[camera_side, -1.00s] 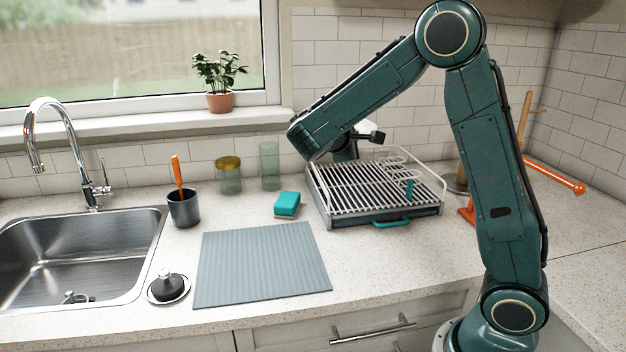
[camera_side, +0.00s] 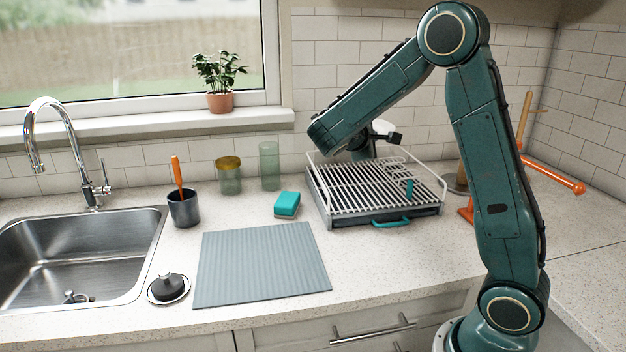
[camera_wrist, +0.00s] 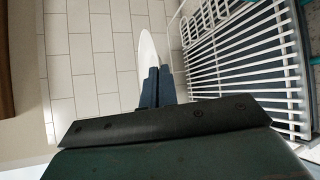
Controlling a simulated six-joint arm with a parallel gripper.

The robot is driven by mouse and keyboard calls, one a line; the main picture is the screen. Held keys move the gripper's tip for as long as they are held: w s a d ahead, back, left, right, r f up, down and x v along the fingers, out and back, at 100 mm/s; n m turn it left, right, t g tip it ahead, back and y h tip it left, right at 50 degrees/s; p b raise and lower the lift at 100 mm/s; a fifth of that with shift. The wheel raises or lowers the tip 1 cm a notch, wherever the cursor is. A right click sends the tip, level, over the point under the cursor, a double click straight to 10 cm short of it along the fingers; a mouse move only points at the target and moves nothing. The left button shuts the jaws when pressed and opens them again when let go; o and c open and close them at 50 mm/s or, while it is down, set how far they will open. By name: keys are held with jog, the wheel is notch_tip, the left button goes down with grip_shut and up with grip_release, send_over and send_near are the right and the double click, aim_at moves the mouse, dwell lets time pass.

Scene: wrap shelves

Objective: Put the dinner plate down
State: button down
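The white dinner plate (camera_wrist: 148,52) shows nearly edge-on in the wrist view, upright between the fingers of my gripper (camera_wrist: 157,80). The fingers are closed on its edge. The plate is above the back of the dish rack (camera_side: 427,213), near the tiled wall. In the wrist view the rack (camera_wrist: 247,45) lies to the right of the plate, with a visible gap between them.
The rack has white slats, wire sides and a teal handle. A teal sponge (camera_side: 287,204), glass jars (camera_side: 229,176) and a grey mat (camera_side: 262,265) lie to its left. An orange-armed stand (camera_side: 548,172) is at right. The tiled wall (camera_wrist: 90,60) is close behind.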

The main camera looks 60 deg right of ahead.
send_over(366, 203)
notch_tip(366, 203, down, 12)
jog(key=shift+d+f, duration=0.1)
dwell(0.3)
jog(key=shift+f, duration=1.85)
jog(key=shift+f, duration=0.1)
jog(key=c, duration=2)
grip_release()
jog(key=shift+v, duration=6.05)
